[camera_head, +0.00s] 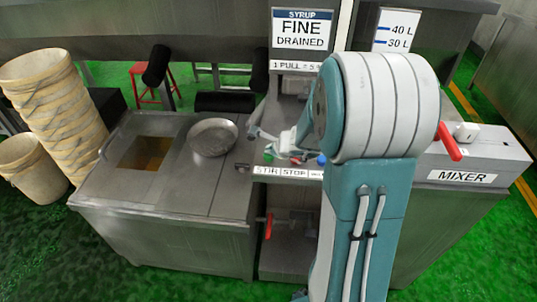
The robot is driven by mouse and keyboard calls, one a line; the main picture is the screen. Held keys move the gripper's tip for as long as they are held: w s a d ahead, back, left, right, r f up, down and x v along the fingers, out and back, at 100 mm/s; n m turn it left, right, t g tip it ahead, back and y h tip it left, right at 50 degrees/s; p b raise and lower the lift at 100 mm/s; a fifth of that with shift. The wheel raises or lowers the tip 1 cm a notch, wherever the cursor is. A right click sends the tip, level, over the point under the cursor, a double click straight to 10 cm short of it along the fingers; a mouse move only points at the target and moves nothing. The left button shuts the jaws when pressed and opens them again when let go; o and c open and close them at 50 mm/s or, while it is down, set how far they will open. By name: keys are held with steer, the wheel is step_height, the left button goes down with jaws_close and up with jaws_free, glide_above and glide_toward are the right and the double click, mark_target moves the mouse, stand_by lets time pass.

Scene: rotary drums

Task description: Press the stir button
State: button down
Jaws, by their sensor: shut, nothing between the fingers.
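The stir button (268,157) is a small green button above the STIR label (266,170) on the front ledge of the middle machine. A blue button (321,159) sits further right on the same ledge, partly beside my arm. My gripper (254,132) shows small and grey at the left of my white and teal arm. It is shut and empty, a little up and left of the green button in the picture. I cannot tell its height above the ledge, and no contact with the button shows.
A metal pan (213,137) and a square opening (147,153) are on the left counter. Stacked tan buckets (48,110) stand at far left. A red lever (268,227) is below the ledge. The MIXER unit (470,170) is at right. My arm hides part of the middle machine.

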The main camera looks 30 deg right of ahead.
steer(key=shift+f, duration=0.5)
stand_by(0.5)
steer(key=shift+r, duration=1)
steer(key=shift+r, duration=0.1)
steer(key=shift+r, duration=2.45)
